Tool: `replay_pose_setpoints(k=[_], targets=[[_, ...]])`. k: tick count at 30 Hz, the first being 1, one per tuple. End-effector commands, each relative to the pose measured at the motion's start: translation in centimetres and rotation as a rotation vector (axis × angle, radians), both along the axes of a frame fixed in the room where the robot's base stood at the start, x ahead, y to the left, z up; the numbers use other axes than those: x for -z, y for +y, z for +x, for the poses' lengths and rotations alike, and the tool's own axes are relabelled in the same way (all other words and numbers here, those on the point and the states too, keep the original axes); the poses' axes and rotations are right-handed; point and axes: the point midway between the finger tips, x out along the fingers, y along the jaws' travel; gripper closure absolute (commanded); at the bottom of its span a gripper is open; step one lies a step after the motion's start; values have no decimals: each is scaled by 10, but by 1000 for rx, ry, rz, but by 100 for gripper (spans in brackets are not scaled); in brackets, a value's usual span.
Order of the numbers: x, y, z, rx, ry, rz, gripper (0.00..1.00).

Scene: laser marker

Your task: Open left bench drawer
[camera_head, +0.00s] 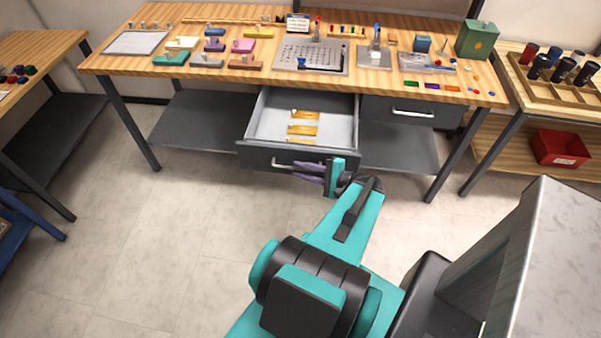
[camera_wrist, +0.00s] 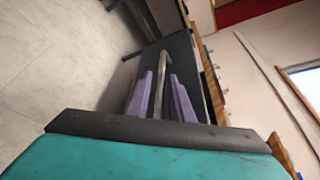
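The left bench drawer (camera_head: 247,158) is pulled well out of the bench, with its light inside and several orange items (camera_head: 303,129) showing in the head view. Its bar handle (camera_head: 281,164) is on the dark front. My gripper (camera_head: 308,172) is at this handle, with its purple fingers on either side of the bar. In the wrist view the handle (camera_wrist: 164,65) runs between the fingertips of my gripper (camera_wrist: 161,76), which look closed on it. The exact contact is hard to see.
The right bench drawer (camera_head: 411,113) is shut. The wooden benchtop (camera_head: 269,66) carries several fixtures, blocks and a green box (camera_head: 477,39). A lower shelf (camera_head: 196,121) lies behind the open drawer. The floor (camera_head: 170,230) in front is clear. A red bin (camera_head: 560,148) stands at right.

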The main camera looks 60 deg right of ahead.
Motion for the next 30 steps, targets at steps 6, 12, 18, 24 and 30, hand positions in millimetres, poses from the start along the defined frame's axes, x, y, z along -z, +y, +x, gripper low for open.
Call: replay_pose_setpoints(k=[6,12,18,24,30], targets=[[-1,0,0,0,-2,0,72],[-1,0,-1,1,-3,0,72],[-2,-2,-9,2,-2,0,72],[-5,-4,-26,3,-3,-1,72],[-10,-7,-47,3,-3,-1,72]])
